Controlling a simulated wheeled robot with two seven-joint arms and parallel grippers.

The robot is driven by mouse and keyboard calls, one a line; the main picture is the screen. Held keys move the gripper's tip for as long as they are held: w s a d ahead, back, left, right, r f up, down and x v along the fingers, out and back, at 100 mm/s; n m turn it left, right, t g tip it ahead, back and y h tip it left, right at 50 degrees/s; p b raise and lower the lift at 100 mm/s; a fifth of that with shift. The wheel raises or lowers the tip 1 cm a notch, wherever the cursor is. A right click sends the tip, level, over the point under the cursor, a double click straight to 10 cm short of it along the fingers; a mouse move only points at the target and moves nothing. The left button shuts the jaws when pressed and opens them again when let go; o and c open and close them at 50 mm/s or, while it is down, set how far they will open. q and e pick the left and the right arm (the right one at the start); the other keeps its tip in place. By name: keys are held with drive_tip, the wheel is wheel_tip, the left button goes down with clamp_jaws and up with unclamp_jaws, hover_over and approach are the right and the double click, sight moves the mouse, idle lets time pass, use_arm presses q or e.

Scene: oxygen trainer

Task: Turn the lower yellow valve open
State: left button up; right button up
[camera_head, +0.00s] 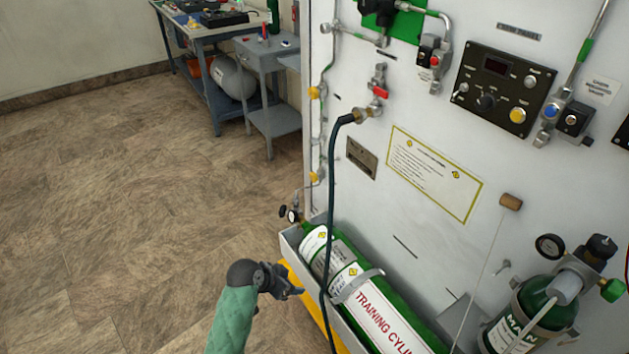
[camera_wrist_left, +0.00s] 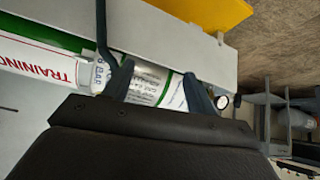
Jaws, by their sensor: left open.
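The lower yellow valve (camera_head: 314,178) is a small yellow knob on the thin pipe along the left edge of the white panel. A matching upper yellow valve (camera_head: 314,93) sits above it on the same pipe. My left gripper (camera_head: 296,284) is open and empty, low and left of the panel, beside the cylinder tray and well below the lower valve. In the left wrist view its two fingers (camera_wrist_left: 158,68) stand apart with the labelled cylinder behind them. Neither valve can be made out there. My right gripper is not in view.
A green and white training cylinder (camera_head: 345,272) lies in a grey tray (camera_head: 291,240) at the panel's foot. A dark hose (camera_head: 331,205) hangs near the lower valve and crosses the cylinder. A gauge (camera_head: 292,215) stands at the tray's end. Open floor (camera_head: 130,200) lies left.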

use_arm(q)
drive_tip(key=w+r+m+t+h+b, duration=0.2)
drive_tip(key=w+r+m, duration=0.15)
drive_tip(key=w, duration=1.35)
drive_tip(key=m+t+h+b, duration=0.2)
approach(312, 176)
drive_tip(key=f+x, duration=0.1)
drive_tip(key=x, duration=0.3)
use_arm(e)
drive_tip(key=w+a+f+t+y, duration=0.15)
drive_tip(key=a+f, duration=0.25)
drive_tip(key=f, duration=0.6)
use_arm(q)
drive_tip(key=shift+w+d+r+n, duration=0.15)
drive_tip(key=shift+w+d+n, duration=0.05)
drive_tip(key=shift+w+n, duration=0.05)
drive_tip(key=p+x, duration=0.1)
drive_tip(key=x, duration=0.4)
drive_tip(key=shift+w+d, duration=0.15)
drive_tip(key=shift+d, duration=0.05)
drive_tip(key=shift+w+d+f, duration=0.3)
drive_tip(key=shift+w+d, duration=0.15)
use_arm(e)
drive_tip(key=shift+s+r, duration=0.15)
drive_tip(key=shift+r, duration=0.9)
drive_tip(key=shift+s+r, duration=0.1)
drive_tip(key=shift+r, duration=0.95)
